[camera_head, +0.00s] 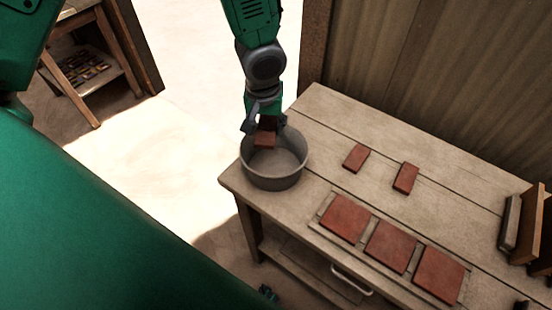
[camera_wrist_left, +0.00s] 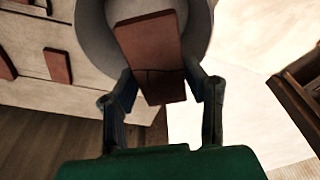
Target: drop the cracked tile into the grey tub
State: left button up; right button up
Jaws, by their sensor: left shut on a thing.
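My left gripper (camera_head: 265,124) is shut on a reddish-brown tile (camera_head: 265,138) and holds it over the grey tub (camera_head: 248,172). In the left wrist view, the tile (camera_wrist_left: 147,40) sits between the two fingers (camera_wrist_left: 161,88), with dark lines like a crack across its near part. The tub (camera_wrist_left: 92,28) shows behind it there. In the head view the tile's lower end overlaps the tub's opening; whether it is below the rim I cannot tell. The tub stands upright at the left end of the bench and looks empty.
Two small tiles (camera_head: 356,158) (camera_head: 405,178) lie on the wooden bench (camera_head: 325,115). Three larger square tiles (camera_head: 345,219) sit in a row in a tray near the front edge. A wooden rack (camera_head: 530,225) stands at the right. A wooden wall rises behind the bench.

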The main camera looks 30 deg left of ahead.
pick_arm(q)
jog(key=o, duration=1.3)
jog(key=shift+a, duration=0.2)
jog(key=shift+d+r, duration=0.2)
jog(key=shift+r, duration=0.2)
notch_tip(320, 180, up, 11)
jog(key=s, duration=0.1)
jog(key=shift+s, duration=0.3)
jog(key=shift+d, duration=0.15)
jog(key=shift+f, duration=0.15)
